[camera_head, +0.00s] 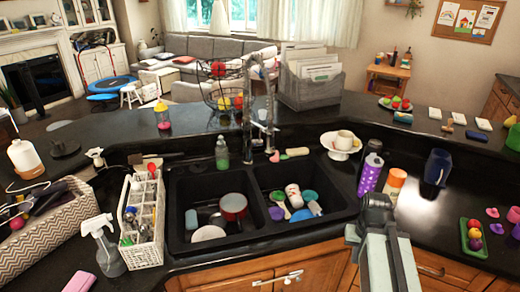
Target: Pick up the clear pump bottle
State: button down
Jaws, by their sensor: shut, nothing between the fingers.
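A see-through grey bottle with a white trigger-like top (108,250) stands upright at the counter's front left, beside the white caddy. A pale, rounded bottle (26,160) stands at the far left; I cannot tell which of the two is the clear pump bottle. A green see-through bottle (222,154) stands behind the sink. My gripper (377,204) is at the front right, over the counter edge right of the sink, far from these bottles. It is shut and empty; its fingertips are small and dark in the picture.
The double sink (254,176) with dishes lies between my gripper and the left bottles. A white caddy (142,218) stands left of it. A purple bottle (370,175) and an orange-capped bottle (395,184) stand just beyond my gripper. A tall faucet (248,100) rises behind.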

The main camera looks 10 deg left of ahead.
aim_at(222, 155)
jog(key=z, duration=0.05)
jog(key=k, duration=0.8)
jog(key=u, duration=1.05)
jog(key=i, duration=1)
jog(key=u, duration=3.5)
jog(key=k, duration=0.95)
jog(key=z, duration=0.05)
